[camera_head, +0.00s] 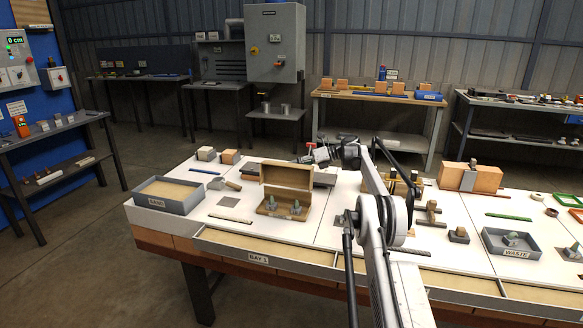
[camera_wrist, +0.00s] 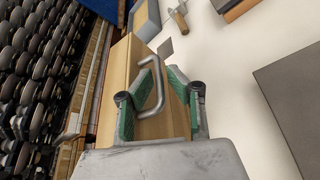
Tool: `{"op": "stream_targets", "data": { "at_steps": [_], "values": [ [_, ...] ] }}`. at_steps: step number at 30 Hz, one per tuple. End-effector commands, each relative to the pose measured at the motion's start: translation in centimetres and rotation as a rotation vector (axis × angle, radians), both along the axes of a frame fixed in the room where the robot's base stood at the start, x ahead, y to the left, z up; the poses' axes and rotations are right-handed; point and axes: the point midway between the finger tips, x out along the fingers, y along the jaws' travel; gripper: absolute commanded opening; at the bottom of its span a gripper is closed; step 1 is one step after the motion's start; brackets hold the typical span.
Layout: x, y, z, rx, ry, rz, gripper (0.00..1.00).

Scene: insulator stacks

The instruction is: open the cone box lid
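The wooden cone box (camera_head: 283,207) stands on the white bench, left of centre in the head view. Two grey cones (camera_head: 296,207) show at its front. A wooden lid part (camera_head: 287,176) stands up behind them; its exact angle is hard to tell. In the wrist view a grey bar handle (camera_wrist: 154,90) sits on a wooden face (camera_wrist: 120,68). My gripper (camera_wrist: 157,97) is open, its green-padded fingers on either side of the handle with gaps showing. In the head view my gripper (camera_head: 318,154) is behind and right of the box, partly hidden.
A sand tray (camera_head: 168,195) stands left of the box, with a trowel (camera_head: 226,183) between them. Wooden fixtures (camera_head: 470,178) and a waste tray (camera_head: 511,244) are to the right. Dark ribbed stacks (camera_wrist: 35,85) fill the wrist view's left.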

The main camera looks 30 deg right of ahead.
Motion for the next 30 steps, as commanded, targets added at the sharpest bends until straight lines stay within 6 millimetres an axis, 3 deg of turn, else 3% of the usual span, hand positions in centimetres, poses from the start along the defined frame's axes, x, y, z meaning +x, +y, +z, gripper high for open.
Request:
{"op": "stream_targets", "data": {
  "at_steps": [6, 12, 30],
  "values": [
    [-1.7, -3.0, 1.1, 0.000, 0.000, -0.002, 0.16],
    [-2.7, -4.7, 1.9, 0.000, 0.001, -0.001, 0.16],
    [-3.0, -5.0, 2.0, -0.001, 0.000, -0.001, 0.16]
  ]
}}
